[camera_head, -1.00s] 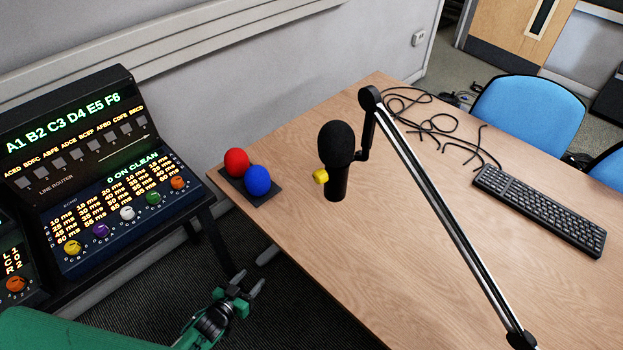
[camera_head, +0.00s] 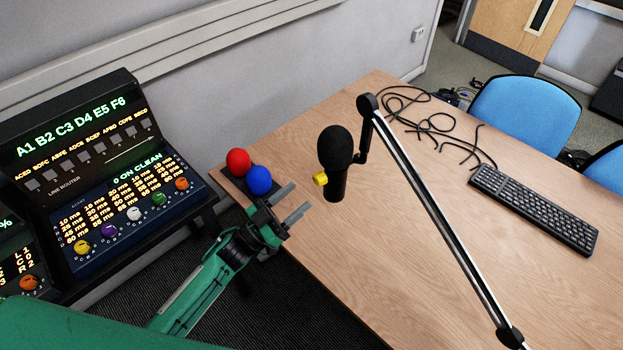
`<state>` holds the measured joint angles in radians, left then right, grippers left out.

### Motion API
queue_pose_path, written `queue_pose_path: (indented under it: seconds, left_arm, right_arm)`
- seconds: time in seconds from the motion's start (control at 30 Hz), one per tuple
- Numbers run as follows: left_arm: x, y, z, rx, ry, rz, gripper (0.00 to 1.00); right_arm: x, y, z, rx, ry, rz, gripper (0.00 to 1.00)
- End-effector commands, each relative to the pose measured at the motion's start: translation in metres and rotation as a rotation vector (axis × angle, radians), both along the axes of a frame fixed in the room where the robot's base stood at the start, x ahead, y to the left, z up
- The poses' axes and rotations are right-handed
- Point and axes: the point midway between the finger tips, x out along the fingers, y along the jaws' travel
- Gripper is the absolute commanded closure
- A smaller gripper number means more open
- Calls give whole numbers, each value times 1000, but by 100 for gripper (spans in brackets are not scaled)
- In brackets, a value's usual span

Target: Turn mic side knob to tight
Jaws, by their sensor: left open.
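The black microphone (camera_head: 336,150) hangs upright from a boom arm above the wooden table. Its yellow side knob (camera_head: 320,179) sticks out on the left of the mic body. My left gripper (camera_head: 299,199) is open and empty. In the picture it is below and left of the yellow knob, over the table's left edge, with its two fingers pointing up and to the right. A gap shows between the fingertips and the knob. My right gripper is not in view.
The boom arm (camera_head: 430,215) slants across the table (camera_head: 410,270). A red ball (camera_head: 238,161) and a blue ball (camera_head: 258,179) sit on a dark base near my left gripper. A control console (camera_head: 110,180) stands at left. A keyboard (camera_head: 533,208) and loose cables (camera_head: 425,118) lie at right.

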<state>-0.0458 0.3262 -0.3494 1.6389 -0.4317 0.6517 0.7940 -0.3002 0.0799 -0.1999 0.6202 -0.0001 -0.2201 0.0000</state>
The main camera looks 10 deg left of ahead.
Motion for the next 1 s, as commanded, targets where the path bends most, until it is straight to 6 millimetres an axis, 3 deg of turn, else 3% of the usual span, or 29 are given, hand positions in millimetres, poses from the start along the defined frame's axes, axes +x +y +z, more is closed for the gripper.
queue_pose_path:
  seconds: [0.03, 0.3, 0.7, 0.73, 0.93, 1.0]
  left_arm:
    - [7, -8, 9, -1, -2, -1, 49]
    - [32, -33, 21, 0, 0, 1, 49]
    - [38, -39, 22, 0, 1, 1, 49]
    - [38, -39, 21, 1, 0, 1, 51]
    - [37, -39, 22, 1, 0, 0, 90]
    - [37, -39, 22, 1, 0, 0, 93]
  right_arm:
    - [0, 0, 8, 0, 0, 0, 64]
    - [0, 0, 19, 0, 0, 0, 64]
    - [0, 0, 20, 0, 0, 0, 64]
    - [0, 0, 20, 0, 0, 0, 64]
    - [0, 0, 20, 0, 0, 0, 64]
    - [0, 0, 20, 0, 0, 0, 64]
